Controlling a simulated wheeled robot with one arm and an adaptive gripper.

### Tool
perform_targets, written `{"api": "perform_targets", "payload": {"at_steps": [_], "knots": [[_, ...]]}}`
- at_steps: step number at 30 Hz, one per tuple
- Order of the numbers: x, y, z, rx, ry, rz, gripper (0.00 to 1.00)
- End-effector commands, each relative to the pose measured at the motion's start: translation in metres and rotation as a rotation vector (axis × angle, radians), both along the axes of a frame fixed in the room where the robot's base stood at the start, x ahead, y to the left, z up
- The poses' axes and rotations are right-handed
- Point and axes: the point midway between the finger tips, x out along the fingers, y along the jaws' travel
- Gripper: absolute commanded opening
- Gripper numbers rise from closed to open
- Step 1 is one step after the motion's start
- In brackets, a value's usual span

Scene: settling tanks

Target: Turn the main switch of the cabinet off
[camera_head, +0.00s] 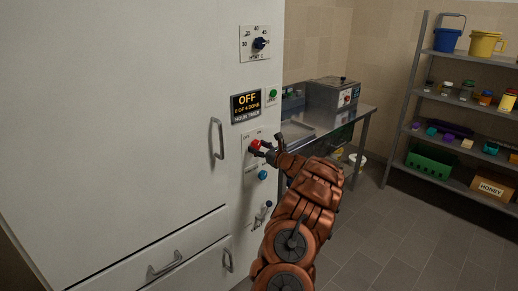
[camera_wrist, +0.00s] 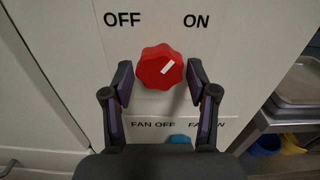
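The cabinet (camera_head: 110,120) is large and pale and fills the left of the head view. Its main switch, a red lobed knob (camera_wrist: 153,70), sits below the words OFF and ON in the wrist view. The knob's white mark points up and right, toward ON. The red knob also shows in the head view (camera_head: 254,145), partly behind my gripper (camera_head: 267,152). In the wrist view, my gripper (camera_wrist: 160,79) is open, with one finger on each side of the knob. Small gaps seem to show between fingers and knob; contact is hard to tell.
A blue fan knob (camera_head: 262,174) sits just below the red one. A dark OFF display (camera_head: 246,106), green button (camera_head: 273,93) and timer dial (camera_head: 260,43) are above. A door handle (camera_head: 217,138) is left. A steel table (camera_head: 350,120) and shelf (camera_head: 455,99) stand right.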

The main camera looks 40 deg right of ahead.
Motion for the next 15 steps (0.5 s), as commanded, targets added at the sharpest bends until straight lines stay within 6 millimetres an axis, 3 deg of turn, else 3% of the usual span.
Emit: {"api": "perform_targets", "payload": {"at_steps": [2, 12, 15], "knots": [[-0.0001, 0.0, -0.0001, 0.0, 0.0, 0.0, 0.47], [-0.0001, 0.0, -0.0001, 0.0, 0.0, 0.0, 0.12], [-0.0001, 0.0001, -0.0005, -0.002, 0.0, 0.0, 0.12]]}}
